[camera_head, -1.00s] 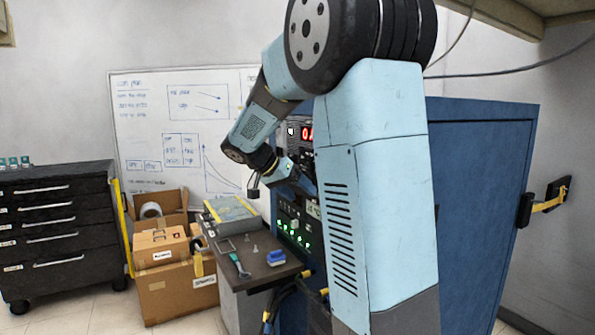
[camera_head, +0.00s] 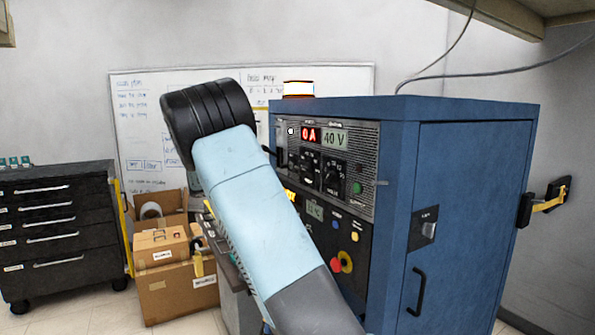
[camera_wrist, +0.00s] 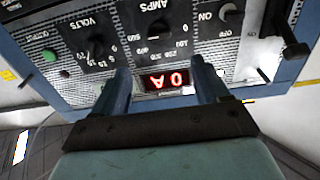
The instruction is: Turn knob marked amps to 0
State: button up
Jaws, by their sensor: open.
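The amps knob (camera_wrist: 158,32) is black and sits under upside-down AMPS lettering in the wrist view, with its pointer too small to read. In the head view the amps knob (camera_head: 309,161) is small, below the red display (camera_head: 311,134) reading 0 A. The red display also shows upside down in the wrist view (camera_wrist: 168,80), between my fingers. My gripper (camera_wrist: 163,76) is open, its two fingers apart in front of the panel with nothing between them. In the head view my gripper is hidden behind my arm.
The volts knob (camera_wrist: 97,46) and an on/off knob (camera_wrist: 230,14) flank the amps knob. A black handle (camera_wrist: 290,45) stands out at the panel's side. The blue cabinet (camera_head: 470,210) carries a lit amber lamp (camera_head: 298,89) on top. Boxes (camera_head: 177,285) stand left.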

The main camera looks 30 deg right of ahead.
aim_at(302, 168)
jog(key=d, duration=1.2)
jog(key=shift+w+d, duration=0.15)
jog(key=c, duration=1.1)
